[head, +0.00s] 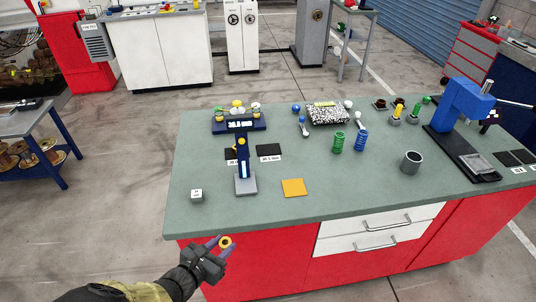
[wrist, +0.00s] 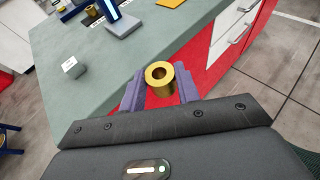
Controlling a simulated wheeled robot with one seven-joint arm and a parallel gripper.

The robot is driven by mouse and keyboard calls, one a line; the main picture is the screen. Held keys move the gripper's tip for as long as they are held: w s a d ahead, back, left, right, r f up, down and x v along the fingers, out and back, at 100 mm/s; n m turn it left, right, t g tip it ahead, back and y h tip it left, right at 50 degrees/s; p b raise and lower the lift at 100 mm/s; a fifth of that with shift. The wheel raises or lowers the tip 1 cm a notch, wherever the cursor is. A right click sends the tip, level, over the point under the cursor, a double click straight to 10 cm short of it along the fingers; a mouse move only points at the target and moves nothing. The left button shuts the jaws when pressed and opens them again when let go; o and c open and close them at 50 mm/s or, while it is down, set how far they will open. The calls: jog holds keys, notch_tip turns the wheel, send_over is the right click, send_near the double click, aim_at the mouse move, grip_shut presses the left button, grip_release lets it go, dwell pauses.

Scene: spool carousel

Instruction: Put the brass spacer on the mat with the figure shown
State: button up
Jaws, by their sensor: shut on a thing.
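The brass spacer (head: 226,243) is a short yellow ring with a through hole. My gripper (head: 219,244) is shut on it in front of the bench's left front edge. In the wrist view the spacer (wrist: 160,91) stands between the two purple fingers, its bore facing the camera.
Green and blue springs, a grey cup (head: 411,161) and a blue press (head: 462,105) stand to the right. The front middle is mostly clear.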

jog(key=w+d+f+m+g+h, duration=0.1)
jog(key=w+d+f, duration=0.1)
jog(key=d, duration=0.8)
jog(key=w+d+f+m+g+h, duration=0.1)
jog(key=w+d, duration=0.4)
jog(key=d, duration=0.6)
jog(key=w+d+f+m+g+h, duration=0.2)
jog(key=d+f, duration=0.3)
jog(key=d, duration=0.5)
jog(key=shift+w+d+m+h, duration=0.3)
jog(key=shift+w+m+h, duration=0.2)
jog(key=shift+w+m, duration=0.3)
jog(key=shift+w, duration=0.15)
